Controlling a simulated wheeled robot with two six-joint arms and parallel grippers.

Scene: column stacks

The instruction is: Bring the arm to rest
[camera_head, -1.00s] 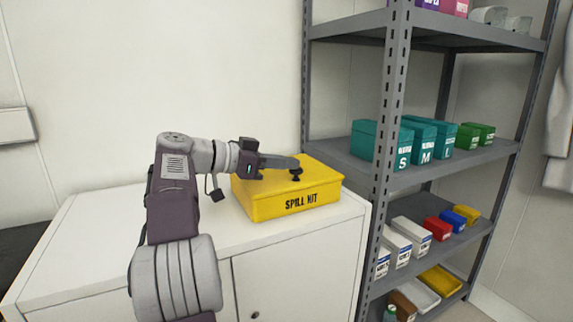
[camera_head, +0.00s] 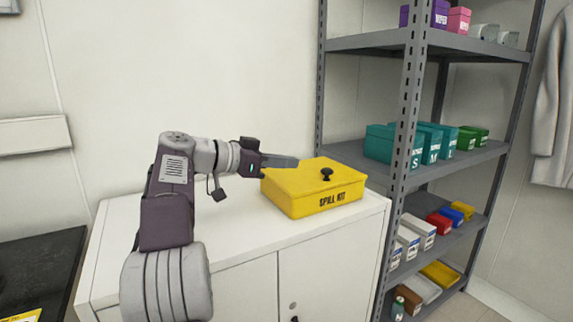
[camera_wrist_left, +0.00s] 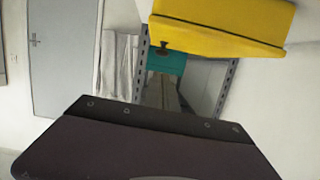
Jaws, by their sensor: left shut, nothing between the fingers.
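My left arm comes in from the lower left in the head view. Its gripper (camera_head: 284,161) is shut and empty, pointing right at the left end of the yellow spill kit box, near its lid; I cannot tell whether they touch. The spill kit (camera_head: 318,191) sits closed on the white cabinet, with a black knob (camera_head: 327,174) on its lid. In the left wrist view the spill kit (camera_wrist_left: 220,25) shows at the top, appearing tilted, and my dark gripper housing fills the bottom. My right gripper is in neither view.
The white cabinet (camera_head: 228,246) has bare top left of the box. A grey shelf rack (camera_head: 409,110) stands close on the right, with teal boxes (camera_head: 381,143) and several smaller bins. A dark counter (camera_head: 35,270) is at lower left. A door (camera_wrist_left: 62,60) shows in the wrist view.

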